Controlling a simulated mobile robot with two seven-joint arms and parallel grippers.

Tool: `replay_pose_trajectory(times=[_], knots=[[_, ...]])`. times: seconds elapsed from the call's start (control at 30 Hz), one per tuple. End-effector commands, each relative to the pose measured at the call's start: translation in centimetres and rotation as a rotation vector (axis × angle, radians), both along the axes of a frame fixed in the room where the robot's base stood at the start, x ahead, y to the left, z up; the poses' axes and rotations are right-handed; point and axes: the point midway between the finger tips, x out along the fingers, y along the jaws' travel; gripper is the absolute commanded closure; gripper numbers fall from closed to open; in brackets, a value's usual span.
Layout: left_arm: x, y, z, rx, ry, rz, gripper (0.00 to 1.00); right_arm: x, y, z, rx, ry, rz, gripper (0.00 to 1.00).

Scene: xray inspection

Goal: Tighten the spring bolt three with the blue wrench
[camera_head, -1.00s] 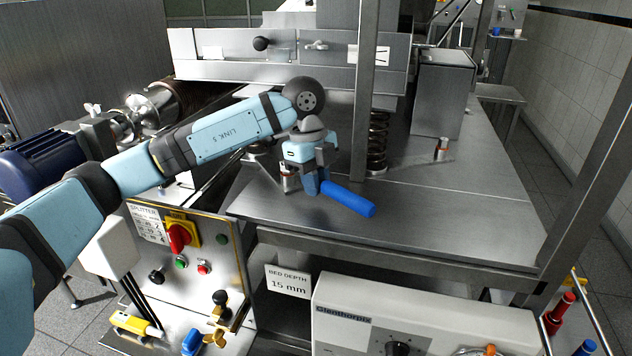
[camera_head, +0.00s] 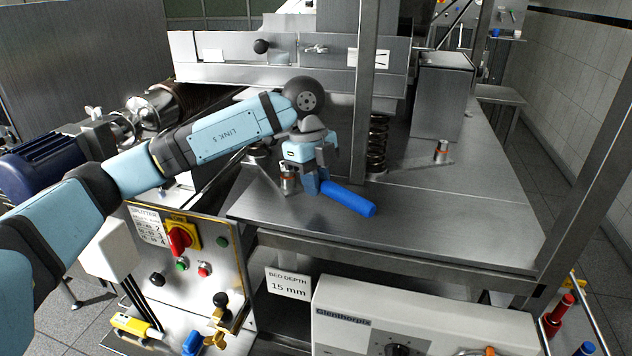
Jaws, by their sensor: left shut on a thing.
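The blue wrench (camera_head: 348,198) has a thick blue handle that points to the lower right above the steel table. My left gripper (camera_head: 311,178) is shut on the wrench near its head end, and the fingers hide part of it. A bolt with an orange-red band (camera_head: 287,178) stands just left of the gripper; I cannot tell whether the wrench head is around it or beside it. A second banded bolt (camera_head: 441,151) stands at the right of the table. No number for any bolt can be read. My right gripper is not in view.
A coil spring (camera_head: 377,147) stands behind the wrench beside a steel post (camera_head: 365,90). A steel box (camera_head: 443,95) stands at the back right. The front right of the steel table (camera_head: 460,220) is clear. A control panel (camera_head: 215,255) is at the lower left.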

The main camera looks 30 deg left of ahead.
Motion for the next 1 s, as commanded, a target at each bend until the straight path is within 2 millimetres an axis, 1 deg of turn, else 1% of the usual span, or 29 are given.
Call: replay_pose_trajectory(times=[0.2,1.0], knots=[[0.01,0.00,0.47,0.000,-0.001,0.000,1.00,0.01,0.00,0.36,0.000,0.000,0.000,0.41],[0.01,0.00,0.84,0.000,-0.001,0.000,1.00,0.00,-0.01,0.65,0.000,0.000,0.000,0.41]])
